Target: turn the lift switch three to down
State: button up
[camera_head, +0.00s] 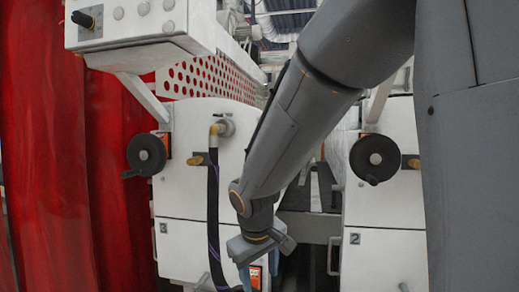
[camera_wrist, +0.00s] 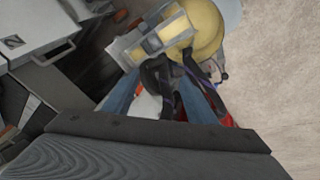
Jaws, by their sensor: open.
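A white control box (camera_head: 140,24) is at the upper left of the head view. It carries a black rotary knob (camera_head: 88,19) at its left end and several pale round buttons. I cannot read any label, so I cannot tell which control is lift switch three. My gripper (camera_head: 257,248) is low in the middle of the head view, well below and to the right of the box. In the wrist view my gripper (camera_wrist: 160,92) shows two blue-grey fingers spread apart. No switch shows between them.
A black handwheel (camera_head: 147,154) and a second handwheel (camera_head: 374,158) stick out from white cabinets. A dark hose (camera_head: 213,205) hangs left of my arm. Red curtains (camera_head: 50,150) cover the left. The wrist view shows a yellow rounded part (camera_wrist: 203,28) and bare floor (camera_wrist: 275,85).

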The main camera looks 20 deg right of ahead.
jog(key=w+d+r+n+t+h+b, duration=0.1)
jog(key=w+d+r+t+h+b, duration=0.15)
jog(key=w+r+b, duration=0.5)
jog(key=w+d+r+n+t+h+b, duration=0.15)
jog(key=w+r+t+b, duration=0.3)
jog(key=w+r, duration=0.5)
jog(key=w+d+r+t+h+b, duration=0.2)
jog(key=r+b, duration=0.3)
jog(key=r, duration=0.4)
jog(key=w+d+r+t+h+b, duration=0.1)
jog(key=r+t+h+b, duration=0.1)
jog(key=r+b, duration=0.45)
jog(key=r+p+x, duration=0.1)
jog(key=p+x, duration=0.1)
jog(key=x, duration=0.5)
jog(key=shift+w+d+r, duration=0.25)
jog(key=shift+d+r, duration=0.05)
jog(key=shift+c, duration=0.6)
jog(key=c, duration=1)
jog(key=shift+o, duration=0.2)
